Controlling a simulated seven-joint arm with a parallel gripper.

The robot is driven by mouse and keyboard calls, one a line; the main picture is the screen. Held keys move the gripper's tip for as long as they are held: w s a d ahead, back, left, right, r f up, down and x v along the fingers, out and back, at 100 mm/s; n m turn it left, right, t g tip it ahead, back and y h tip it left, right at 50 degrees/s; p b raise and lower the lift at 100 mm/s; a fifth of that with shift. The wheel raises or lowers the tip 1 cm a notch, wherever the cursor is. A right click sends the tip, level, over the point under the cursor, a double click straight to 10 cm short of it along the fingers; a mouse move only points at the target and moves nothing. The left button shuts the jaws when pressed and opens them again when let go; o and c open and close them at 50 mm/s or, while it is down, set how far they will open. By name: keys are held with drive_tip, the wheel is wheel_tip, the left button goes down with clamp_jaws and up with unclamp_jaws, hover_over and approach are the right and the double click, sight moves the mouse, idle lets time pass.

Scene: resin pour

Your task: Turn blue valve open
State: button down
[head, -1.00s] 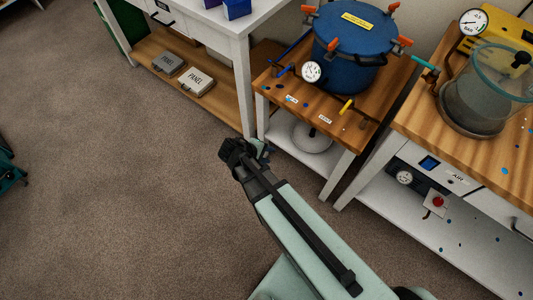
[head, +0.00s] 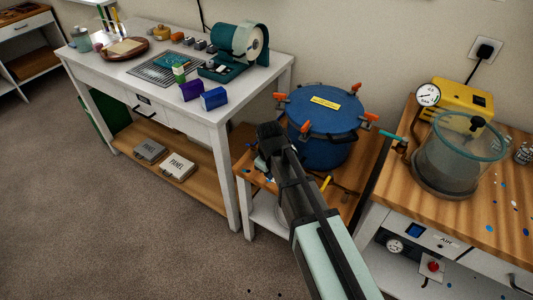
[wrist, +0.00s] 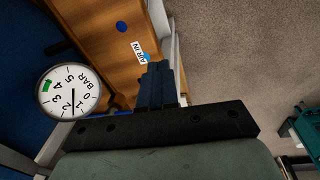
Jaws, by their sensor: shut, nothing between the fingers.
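The blue valve does not show clearly; in the head view my arm covers the part of the small wooden stand where a blue lever showed earlier. My gripper (head: 261,165) is over the left front of that stand, beside the blue pressure pot (head: 325,128). In the wrist view my gripper (wrist: 157,75) is shut and empty, its tips near the AIR IN label (wrist: 139,52) on the wood. Whether it touches anything, I cannot tell. A pressure gauge (wrist: 68,92) shows at left. A yellow lever (head: 325,183) is right of my arm.
The white bench (head: 217,112) stands left of the stand, with a purple box (head: 191,91) and a blue box (head: 214,98) near its edge. At right, a wooden-topped table (head: 470,197) carries a clear chamber (head: 455,155). Open floor (head: 120,240) lies at front left.

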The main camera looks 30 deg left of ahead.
drive_tip(key=w+d+r+g+y, duration=0.1)
drive_tip(key=w+r, duration=0.2)
drive_tip(key=r, duration=0.2)
drive_tip(key=w+d+r+y, duration=0.1)
drive_tip(key=w+r+y, duration=0.15)
drive_tip(key=r, duration=0.35)
drive_tip(key=a+r+x, duration=0.1)
drive_tip(key=a+x, duration=0.1)
drive_tip(key=x, duration=1)
drive_tip(key=shift+w+a+h, duration=0.25)
drive_tip(key=shift+a+h, duration=0.2)
drive_tip(key=shift+s+a+f+m, duration=0.1)
drive_tip(key=shift+a+m, duration=0.3)
drive_tip(key=shift+m, duration=0.2)
drive_tip(key=w+a+m+t+h, duration=0.2)
drive_tip(key=a+m, duration=0.4)
drive_tip(key=m, duration=0.8)
drive_tip(key=shift+w+a+t+h, duration=0.25)
drive_tip(key=shift+w+t+h, duration=0.1)
drive_tip(key=shift+t+h, duration=0.15)
idle(0.5)
drive_tip(key=shift+w+a, duration=0.1)
drive_tip(key=shift+w, duration=0.05)
idle(1.4)
